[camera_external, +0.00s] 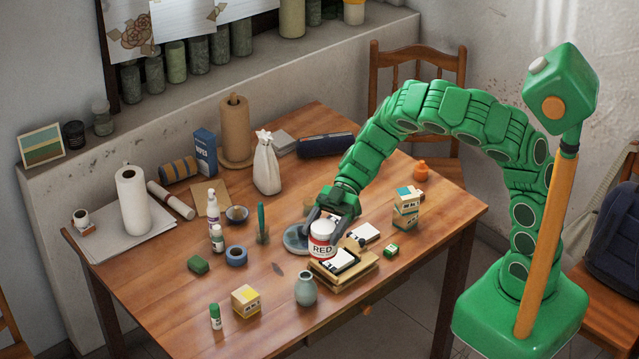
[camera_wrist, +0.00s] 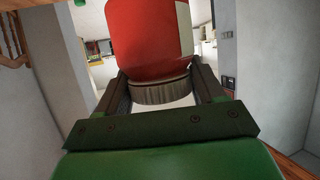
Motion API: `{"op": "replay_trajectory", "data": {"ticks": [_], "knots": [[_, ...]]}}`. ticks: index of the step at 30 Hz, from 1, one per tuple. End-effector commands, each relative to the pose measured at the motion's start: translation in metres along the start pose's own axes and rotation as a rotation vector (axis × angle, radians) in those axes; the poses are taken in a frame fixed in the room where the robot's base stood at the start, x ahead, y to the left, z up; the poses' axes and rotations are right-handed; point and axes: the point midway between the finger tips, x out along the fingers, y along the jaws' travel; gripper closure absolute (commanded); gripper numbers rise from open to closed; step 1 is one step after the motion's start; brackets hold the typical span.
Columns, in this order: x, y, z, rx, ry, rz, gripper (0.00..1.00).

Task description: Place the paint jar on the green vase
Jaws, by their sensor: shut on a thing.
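My gripper is shut on the jar from above. The green vase (camera_external: 306,292), small, grey-green and narrow-necked, stands upright on the table, just in front of and left of the jar. The jar is apart from the vase. I cannot tell whether its bottom touches anything.
A flat stack (camera_external: 345,277) with a dark-framed white item on top lies right beside the vase and jar. A round grey-blue disc (camera_external: 296,238) lies behind-left. A yellow-and-tan box (camera_external: 246,300) and a blue tape roll (camera_external: 236,256) are left. The table's front edge is near the vase.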

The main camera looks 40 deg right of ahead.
Motion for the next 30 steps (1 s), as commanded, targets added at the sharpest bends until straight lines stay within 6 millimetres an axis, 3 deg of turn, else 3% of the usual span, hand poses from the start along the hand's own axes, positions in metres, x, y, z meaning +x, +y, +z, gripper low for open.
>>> {"op": "replay_trajectory", "data": {"ticks": [15, 30], "knots": [[0.029, 0.032, 0.035, 0.000, 0.002, -0.003, 0.74], [0.040, 0.043, 0.052, 0.003, 0.002, 0.000, 0.74]]}}
